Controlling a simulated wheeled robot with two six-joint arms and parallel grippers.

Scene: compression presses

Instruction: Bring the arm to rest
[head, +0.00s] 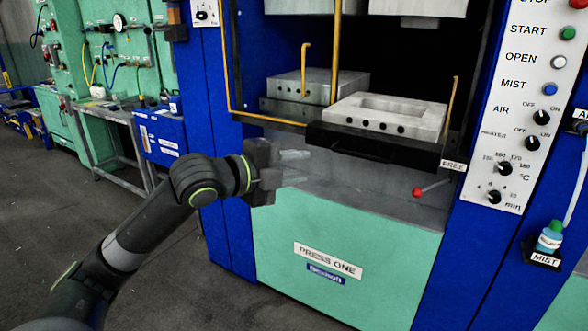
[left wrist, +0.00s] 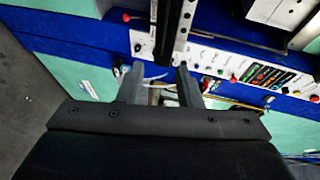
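My left arm reaches in from the lower left of the head view. Its gripper (head: 304,167) is in front of the press, left of and below the light grey mould block (head: 385,112). In the left wrist view the two fingers of the gripper (left wrist: 158,78) stand apart with nothing held between them. My right arm and gripper do not show in either view.
Press one (head: 330,235) stands close ahead with its chamber open. A red-tipped lever (head: 418,192) sticks out at its front. A control panel (head: 530,90) and a mist bottle (head: 551,237) are at right. The floor (head: 60,190) at left is clear.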

